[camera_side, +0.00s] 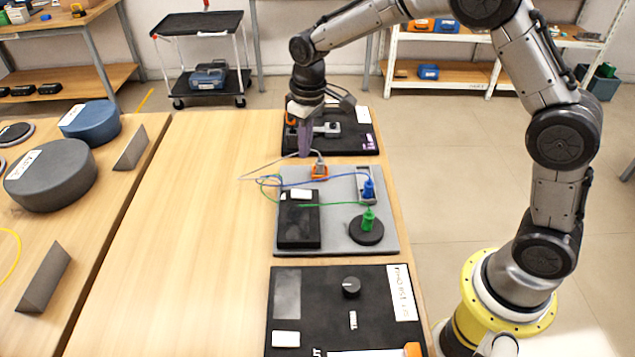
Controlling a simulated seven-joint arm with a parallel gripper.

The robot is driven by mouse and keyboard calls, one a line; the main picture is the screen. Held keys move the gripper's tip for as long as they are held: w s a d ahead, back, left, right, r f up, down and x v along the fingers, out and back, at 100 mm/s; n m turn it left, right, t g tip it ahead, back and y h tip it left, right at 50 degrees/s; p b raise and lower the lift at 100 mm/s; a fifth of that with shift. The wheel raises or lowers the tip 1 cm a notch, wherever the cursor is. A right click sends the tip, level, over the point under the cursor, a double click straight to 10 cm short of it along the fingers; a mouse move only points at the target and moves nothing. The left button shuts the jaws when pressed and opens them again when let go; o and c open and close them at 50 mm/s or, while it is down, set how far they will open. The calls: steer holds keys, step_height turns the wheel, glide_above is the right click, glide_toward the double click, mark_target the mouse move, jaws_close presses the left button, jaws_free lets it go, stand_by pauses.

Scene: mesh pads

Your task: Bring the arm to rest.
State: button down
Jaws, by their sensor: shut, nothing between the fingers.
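My gripper (305,150) points down over the boundary between the far black board and the middle grey board. Its purple fingers are together and hold nothing. The fingertips are close to the orange part at the back edge of the grey board; I cannot tell whether they touch anything. My arm reaches over from its yellow base at the lower right.
The grey board (335,243) carries a black box (299,226), a blue plug (368,189), a green plug (368,221) and loose cables. A black board (365,140) lies behind, another (320,312) in front. The wooden table (190,230) is clear at left.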

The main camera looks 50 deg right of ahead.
steer(key=s+d+r+m+t, duration=0.1)
steer(key=s+d+r+t, duration=0.1)
steer(key=s+r, duration=0.6)
steer(key=s+d+r+t, duration=0.2)
steer(key=s+r, duration=0.5)
steer(key=r, duration=0.3)
steer(key=s+f, duration=0.3)
steer(key=s, duration=0.4)
steer(key=s+f+m, duration=0.1)
steer(key=s+f, duration=0.2)
steer(key=s, duration=0.5)
steer(key=shift+s+d+m+t, duration=0.3)
steer(key=shift+d, duration=0.1)
